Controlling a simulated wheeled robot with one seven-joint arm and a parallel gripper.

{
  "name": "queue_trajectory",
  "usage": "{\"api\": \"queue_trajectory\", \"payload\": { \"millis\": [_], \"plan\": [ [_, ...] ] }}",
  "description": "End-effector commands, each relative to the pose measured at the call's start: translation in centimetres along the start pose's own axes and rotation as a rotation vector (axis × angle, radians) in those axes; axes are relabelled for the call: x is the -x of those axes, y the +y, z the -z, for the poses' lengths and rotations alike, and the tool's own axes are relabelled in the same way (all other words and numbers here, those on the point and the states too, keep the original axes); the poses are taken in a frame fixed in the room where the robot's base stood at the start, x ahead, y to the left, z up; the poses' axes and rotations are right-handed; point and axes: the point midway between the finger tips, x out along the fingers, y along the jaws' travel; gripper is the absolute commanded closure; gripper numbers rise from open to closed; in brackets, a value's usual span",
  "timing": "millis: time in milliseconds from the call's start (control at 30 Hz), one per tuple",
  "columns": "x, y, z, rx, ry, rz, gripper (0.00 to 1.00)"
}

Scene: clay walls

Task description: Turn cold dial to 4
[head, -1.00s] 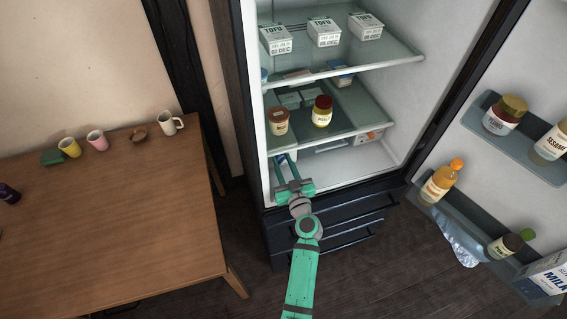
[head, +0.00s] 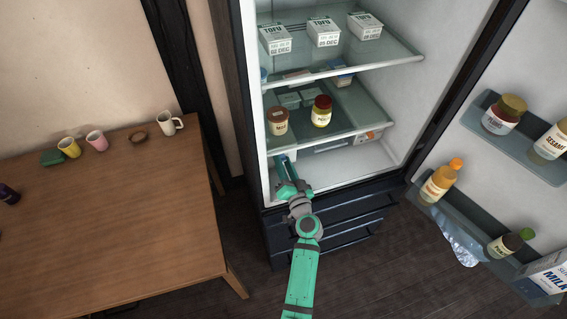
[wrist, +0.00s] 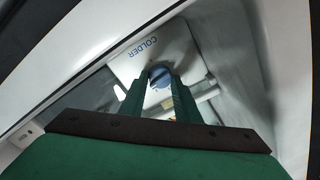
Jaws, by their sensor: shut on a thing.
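The cold dial (wrist: 160,76) is a small round blue knob on a white panel (wrist: 182,50) marked "COLDER" in the wrist view. My gripper (wrist: 158,88) has its two green fingers on either side of the dial and is shut on it. The fingers cover part of the dial, and I cannot read any number on it. In the head view my gripper (head: 286,172) reaches into the lower left of the open fridge (head: 335,178), below the middle shelf. The dial itself is hidden in that view.
Two jars, brown-lidded (head: 277,121) and red-lidded (head: 321,111), stand on the shelf above my gripper. Tofu boxes (head: 323,32) stand on the top shelf. The open door (head: 505,200) on the right holds bottles. A wooden table (head: 120,220) with cups is at the left.

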Motion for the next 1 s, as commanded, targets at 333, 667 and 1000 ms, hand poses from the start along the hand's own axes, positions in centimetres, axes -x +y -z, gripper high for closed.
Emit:
{"api": "queue_trajectory", "payload": {
  "millis": [333,667,1000],
  "plan": [
    [0.19,0.29,0.04,-0.088,0.001,-0.004,0.93],
    [0.20,0.29,0.03,-0.093,0.000,-0.004,0.93],
    [0.13,0.23,0.05,-0.092,0.001,-0.003,0.53]
  ]
}}
